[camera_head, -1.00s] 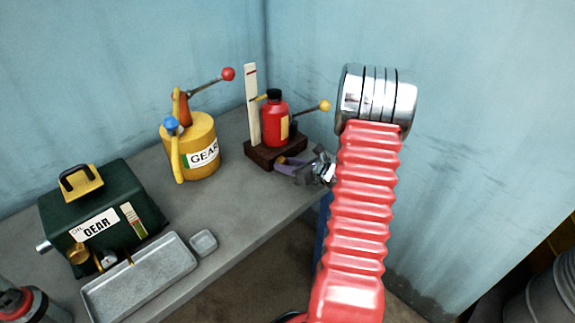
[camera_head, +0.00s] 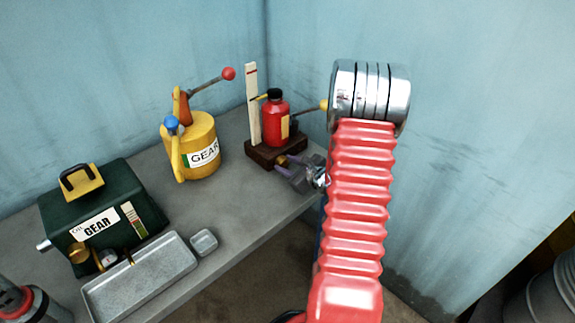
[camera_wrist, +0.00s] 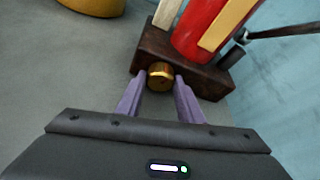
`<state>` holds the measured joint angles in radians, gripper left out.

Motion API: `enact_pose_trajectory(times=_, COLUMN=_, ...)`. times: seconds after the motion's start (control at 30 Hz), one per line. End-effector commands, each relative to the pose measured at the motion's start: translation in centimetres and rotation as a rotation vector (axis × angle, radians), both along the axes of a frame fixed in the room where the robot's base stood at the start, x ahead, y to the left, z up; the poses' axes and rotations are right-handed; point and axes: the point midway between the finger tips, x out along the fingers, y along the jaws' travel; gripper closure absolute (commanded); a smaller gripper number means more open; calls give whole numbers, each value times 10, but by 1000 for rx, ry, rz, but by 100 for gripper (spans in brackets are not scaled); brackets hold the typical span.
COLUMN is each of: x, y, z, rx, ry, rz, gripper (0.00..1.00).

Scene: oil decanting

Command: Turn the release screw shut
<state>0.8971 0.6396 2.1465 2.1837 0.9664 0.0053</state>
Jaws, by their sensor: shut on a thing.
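The release screw is a round brass knob (camera_wrist: 160,75) on the front face of the dark brown base (camera_wrist: 207,79) in the wrist view. In the camera head view the knob (camera_head: 282,160) shows small at the base's front. A red bottle-shaped body (camera_head: 275,122) stands upright on that base. My gripper (camera_wrist: 160,82) has its two purple fingers on either side of the knob, shut on it. In the camera head view my gripper (camera_head: 285,165) is partly hidden by my red arm.
A yellow can (camera_head: 191,148) marked GEAR stands left of the base. Further left are a green box (camera_head: 110,205), a grey tray (camera_head: 140,283) and a small dish (camera_head: 204,242). A lever with a yellow ball (camera_head: 324,105) sticks out right. Blue walls close in behind.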

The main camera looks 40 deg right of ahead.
Motion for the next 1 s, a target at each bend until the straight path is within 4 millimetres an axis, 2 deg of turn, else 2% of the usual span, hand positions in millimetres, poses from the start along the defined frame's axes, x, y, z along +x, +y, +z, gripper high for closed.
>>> enact_pose_trajectory(times=0.4, x=0, y=2, z=-1, rx=-166, ry=-4, rz=2, gripper=89)
enact_pose_trajectory(times=0.87, x=0, y=3, z=-1, rx=-181, ry=-5, rz=3, gripper=89)
enact_pose_trajectory(times=0.9, x=0, y=3, z=-1, rx=-181, ry=-5, rz=3, gripper=64)
enact_pose_trajectory(times=1.0, x=0, y=3, z=-1, rx=-181, ry=-5, rz=3, gripper=57)
